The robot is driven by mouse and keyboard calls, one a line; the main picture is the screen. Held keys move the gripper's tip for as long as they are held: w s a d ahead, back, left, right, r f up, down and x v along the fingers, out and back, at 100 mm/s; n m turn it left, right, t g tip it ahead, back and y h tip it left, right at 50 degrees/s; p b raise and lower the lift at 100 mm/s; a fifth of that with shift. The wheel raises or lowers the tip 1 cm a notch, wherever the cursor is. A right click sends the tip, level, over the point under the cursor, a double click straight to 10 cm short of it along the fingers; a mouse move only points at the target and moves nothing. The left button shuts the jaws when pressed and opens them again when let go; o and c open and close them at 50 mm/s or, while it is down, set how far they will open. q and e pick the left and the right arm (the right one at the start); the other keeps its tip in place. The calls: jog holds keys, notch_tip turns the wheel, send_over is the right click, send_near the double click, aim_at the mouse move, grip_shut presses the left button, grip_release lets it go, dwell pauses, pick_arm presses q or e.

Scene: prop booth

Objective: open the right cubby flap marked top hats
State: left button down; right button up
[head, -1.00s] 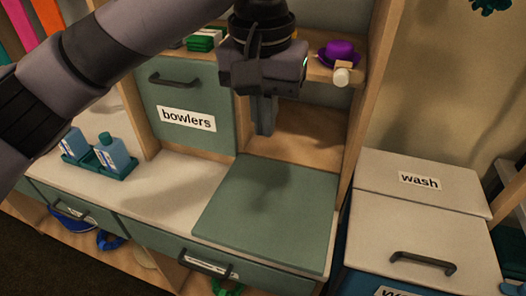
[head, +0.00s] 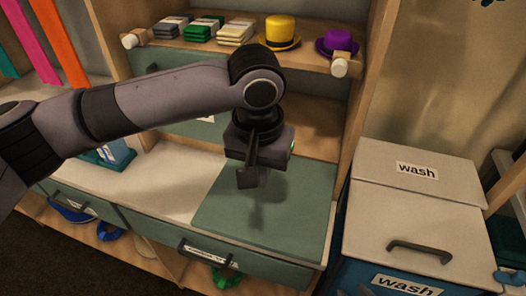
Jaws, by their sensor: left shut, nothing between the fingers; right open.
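The right cubby flap (head: 290,222) is a green panel lying folded down flat over the counter; no top hats label shows on its upward face. The open cubby (head: 318,132) behind it shows a bare wooden inside. My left gripper (head: 248,181) is shut and empty, pointing down above the back left part of the flap. I cannot tell whether it touches the flap. My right gripper is not in view.
A yellow top hat (head: 281,32) and a purple hat (head: 339,43) sit on the shelf above. A wash bin (head: 412,215) stands at the right. The white counter (head: 150,190) is partly clear.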

aim_at(258, 224)
pick_arm(q)
jog(key=shift+f, duration=0.15)
jog(key=f+t+b, duration=0.1)
jog(key=s+f+b, duration=0.1)
jog(key=f+t+b, duration=0.1)
jog(key=shift+s+a+f+t+h, duration=0.15)
jog(key=shift+s+a+t+h, duration=0.15)
jog(key=shift+s+h, duration=0.1)
jog(key=f, duration=0.1)
jog(key=s+f, duration=0.1)
jog(key=f, duration=0.1)
jog(key=shift+s+a+f, duration=0.2)
jog(key=shift+s+a, duration=0.05)
jog(key=shift+s, duration=0.05)
jog(key=shift+s+f, duration=0.2)
jog(key=shift+f, duration=0.35)
jog(key=shift+p, duration=0.3)
